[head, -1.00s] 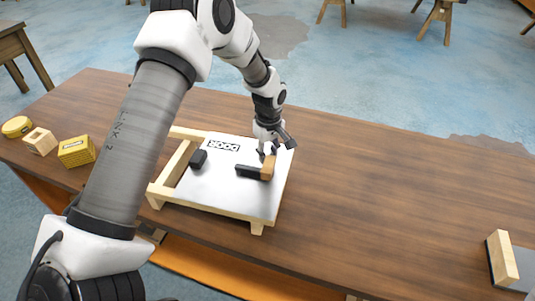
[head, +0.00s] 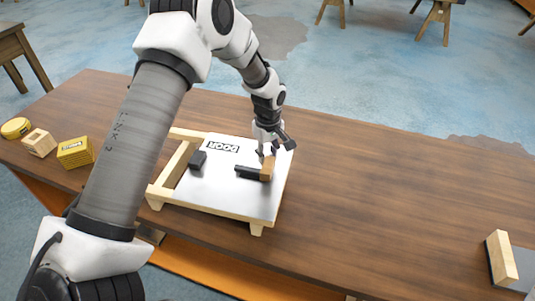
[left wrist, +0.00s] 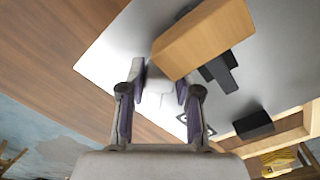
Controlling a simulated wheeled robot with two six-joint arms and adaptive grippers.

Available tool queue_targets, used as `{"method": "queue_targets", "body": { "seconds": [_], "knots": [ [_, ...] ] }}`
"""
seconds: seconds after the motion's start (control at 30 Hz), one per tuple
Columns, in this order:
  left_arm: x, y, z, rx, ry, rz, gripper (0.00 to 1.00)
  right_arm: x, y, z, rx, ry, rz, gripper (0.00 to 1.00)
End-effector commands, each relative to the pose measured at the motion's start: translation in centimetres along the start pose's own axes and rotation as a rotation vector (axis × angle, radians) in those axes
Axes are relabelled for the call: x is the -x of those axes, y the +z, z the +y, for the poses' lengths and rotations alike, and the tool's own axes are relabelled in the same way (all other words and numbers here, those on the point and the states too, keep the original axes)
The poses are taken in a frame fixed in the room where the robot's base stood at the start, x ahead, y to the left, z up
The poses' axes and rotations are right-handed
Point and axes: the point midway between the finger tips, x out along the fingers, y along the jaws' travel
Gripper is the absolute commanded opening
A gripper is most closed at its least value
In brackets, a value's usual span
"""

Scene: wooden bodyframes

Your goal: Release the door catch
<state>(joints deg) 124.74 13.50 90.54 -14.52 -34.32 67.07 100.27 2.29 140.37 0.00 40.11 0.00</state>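A silver door panel (head: 222,198) marked DOOR lies flat in a pale wooden frame (head: 172,172) on the table. On its right part is a dark bar (head: 248,172) with a wooden block (head: 267,169) at its right end. A separate black block (head: 197,160) sits farther left on the panel. My left gripper (head: 266,152) is at the far end of the wooden block. In the left wrist view its two fingers (left wrist: 162,80) are apart, with the wooden block (left wrist: 205,38) just beyond the tips; contact cannot be told. My right gripper is out of view.
A yellow round item (head: 16,128), a wooden block with a hole (head: 39,142) and a yellow box (head: 76,152) stand at the table's left. A wooden piece on a grey part (head: 502,258) is at the right edge. The table (head: 390,200) between is clear.

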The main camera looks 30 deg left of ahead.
Motion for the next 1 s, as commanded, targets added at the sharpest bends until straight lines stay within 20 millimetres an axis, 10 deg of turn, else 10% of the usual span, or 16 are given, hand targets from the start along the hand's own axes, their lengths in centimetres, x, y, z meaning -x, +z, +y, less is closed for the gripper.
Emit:
{"method": "queue_targets", "body": {
  "seconds": [0.47, 1.0],
  "knots": [
    [0.9, -0.1, 0.1, 0.000, 0.003, 0.001, 0.56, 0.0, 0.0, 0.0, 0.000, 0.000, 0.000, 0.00],
    [11.6, -0.1, 0.2, 0.000, 0.000, -0.001, 0.56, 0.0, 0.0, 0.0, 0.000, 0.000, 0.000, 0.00]
  ]
}}
